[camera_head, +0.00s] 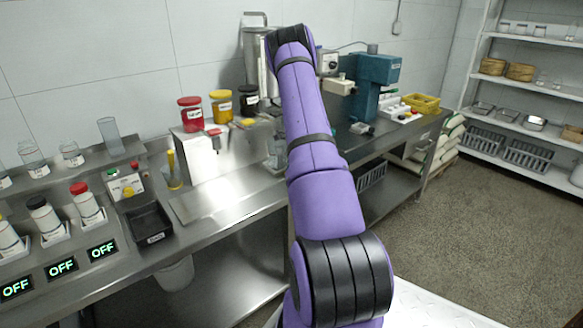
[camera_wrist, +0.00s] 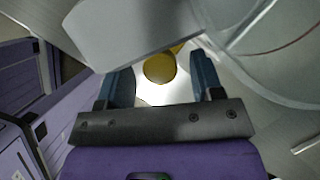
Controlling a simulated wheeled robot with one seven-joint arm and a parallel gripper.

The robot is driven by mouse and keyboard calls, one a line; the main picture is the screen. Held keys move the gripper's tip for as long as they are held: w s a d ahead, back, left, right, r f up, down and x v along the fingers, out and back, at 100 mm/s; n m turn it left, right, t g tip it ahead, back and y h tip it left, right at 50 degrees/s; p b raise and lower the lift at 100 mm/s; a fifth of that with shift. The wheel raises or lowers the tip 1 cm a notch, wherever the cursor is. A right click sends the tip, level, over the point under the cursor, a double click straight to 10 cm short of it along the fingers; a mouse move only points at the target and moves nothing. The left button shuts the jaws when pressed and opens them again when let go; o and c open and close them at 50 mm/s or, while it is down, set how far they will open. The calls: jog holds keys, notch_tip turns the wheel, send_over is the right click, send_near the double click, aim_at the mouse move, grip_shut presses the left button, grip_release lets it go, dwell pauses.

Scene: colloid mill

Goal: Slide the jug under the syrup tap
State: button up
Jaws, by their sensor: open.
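In the wrist view, my gripper (camera_wrist: 162,84) is open, its two dark fingers apart with nothing seen clasped. A round yellow part (camera_wrist: 159,68) shows beyond the fingers; I cannot tell for sure what it is. A large clear curved vessel (camera_wrist: 285,85), seemingly the jug, fills the right side, close beside the right finger. In the head view, a clear vessel (camera_head: 275,152) stands by the steel dispenser (camera_head: 206,158), partly hidden by my arm. My gripper is hidden behind my arm there.
Red (camera_head: 190,114), yellow (camera_head: 221,106) and dark (camera_head: 249,101) jars stand on the dispenser. A teal machine (camera_head: 374,85) stands to the right. A pale block (camera_wrist: 130,32) covers the wrist view's upper left. The steel counter in front of the dispenser (camera_head: 215,200) is clear.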

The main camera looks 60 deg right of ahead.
jog(key=v, duration=1)
jog(key=shift+s, duration=0.1)
